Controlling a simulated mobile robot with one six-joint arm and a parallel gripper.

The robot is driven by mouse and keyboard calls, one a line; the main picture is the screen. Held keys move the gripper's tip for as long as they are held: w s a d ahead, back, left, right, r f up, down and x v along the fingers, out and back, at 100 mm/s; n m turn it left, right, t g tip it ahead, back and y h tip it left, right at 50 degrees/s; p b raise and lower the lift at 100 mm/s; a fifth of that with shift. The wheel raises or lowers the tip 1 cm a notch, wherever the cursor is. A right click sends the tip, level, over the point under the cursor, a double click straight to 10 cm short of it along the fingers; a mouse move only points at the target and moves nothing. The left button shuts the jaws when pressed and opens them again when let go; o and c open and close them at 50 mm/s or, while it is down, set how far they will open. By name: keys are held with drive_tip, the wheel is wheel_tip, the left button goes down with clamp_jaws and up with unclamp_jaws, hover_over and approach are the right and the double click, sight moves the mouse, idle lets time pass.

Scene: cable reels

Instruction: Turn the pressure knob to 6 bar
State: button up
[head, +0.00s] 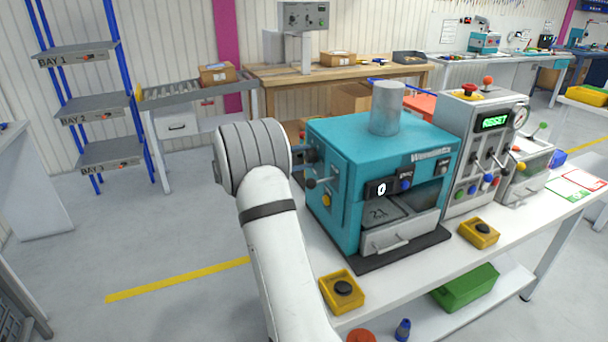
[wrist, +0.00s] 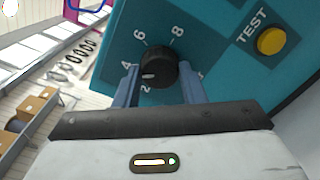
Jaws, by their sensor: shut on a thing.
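The pressure knob (wrist: 158,68) is round and black, on the teal side panel of the machine (wrist: 215,50). The numbers 2, 4, 6 and 8 stand around it in the wrist view. A pale mark on the knob faces the lower left, around the side of 2 and 4; its exact reading is hard to tell. My gripper (wrist: 159,76) is shut on the knob, with one blue-grey finger on each side. In the head view the teal machine (head: 340,135) stands on the bench, and my arm's end meets its left side.
A yellow TEST button (wrist: 271,41) sits on the same panel, right of the knob in the wrist view. A yellow button box (head: 342,291) stands on the bench in front.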

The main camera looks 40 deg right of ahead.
drive_tip(key=m+b, duration=0.3)
drive_tip(key=b, duration=0.3)
drive_tip(key=f+m+b, duration=0.1)
drive_tip(key=m+b, duration=0.3)
drive_tip(key=b, duration=0.2)
drive_tip(key=shift+a+f+t, duration=0.15)
drive_tip(key=shift+t, duration=0.15)
drive_tip(key=m+b, duration=0.2)
drive_tip(key=b, duration=0.1)
drive_tip(key=m+b, duration=0.1)
drive_tip(key=b, duration=0.1)
drive_tip(key=shift+s+r+m, duration=0.1)
drive_tip(key=shift+r+m, duration=0.15)
drive_tip(key=shift+m, duration=0.05)
drive_tip(key=shift+r+m+b, duration=0.15)
drive_tip(key=shift+m+b, duration=0.45)
drive_tip(key=shift+b, duration=0.35)
drive_tip(key=shift+r, duration=0.15)
drive_tip(key=o, duration=1)
drive_tip(key=shift+r, duration=0.15)
drive_tip(key=shift+p+v, duration=0.6)
drive_tip(key=shift+v, duration=3.3)
